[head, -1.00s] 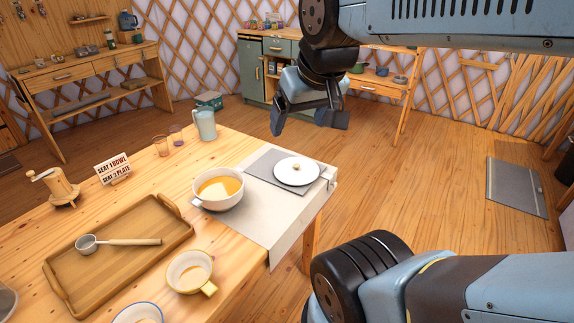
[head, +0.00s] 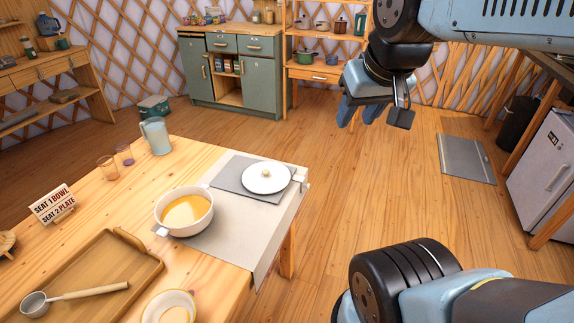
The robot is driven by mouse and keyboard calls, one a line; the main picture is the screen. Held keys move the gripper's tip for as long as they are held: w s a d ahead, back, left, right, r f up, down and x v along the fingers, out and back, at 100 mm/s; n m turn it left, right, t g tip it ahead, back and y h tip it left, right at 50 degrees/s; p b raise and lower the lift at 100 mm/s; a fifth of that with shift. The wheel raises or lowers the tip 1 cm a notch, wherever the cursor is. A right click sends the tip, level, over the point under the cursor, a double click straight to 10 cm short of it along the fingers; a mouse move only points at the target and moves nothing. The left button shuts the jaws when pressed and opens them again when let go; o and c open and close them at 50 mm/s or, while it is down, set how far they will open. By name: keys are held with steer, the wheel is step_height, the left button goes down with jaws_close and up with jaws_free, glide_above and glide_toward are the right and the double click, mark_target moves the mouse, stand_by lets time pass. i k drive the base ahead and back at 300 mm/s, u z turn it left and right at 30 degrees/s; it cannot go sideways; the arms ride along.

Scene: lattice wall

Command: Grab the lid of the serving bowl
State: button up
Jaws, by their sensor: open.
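The white lid (head: 266,180) lies on a grey mat (head: 235,172) near the table's far right corner, its small round knob facing up. The white serving bowl (head: 184,213), holding orange soup, stands uncovered to the left of the lid, partly on a pale cloth. My gripper (head: 375,116) is open and empty, up in the air to the right of and above the lid, beyond the table's edge. It touches nothing.
A green cabinet (head: 232,72) is behind. The floor right of the table is open.

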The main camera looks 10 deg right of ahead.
mark_target(263, 178)
steer(key=u, duration=1.85)
steer(key=i, duration=0.1)
steer(key=z, duration=3.2)
steer(key=k, duration=1.75)
steer(key=u, duration=0.3)
steer(key=i, duration=1.7)
steer(key=u, duration=0.05)
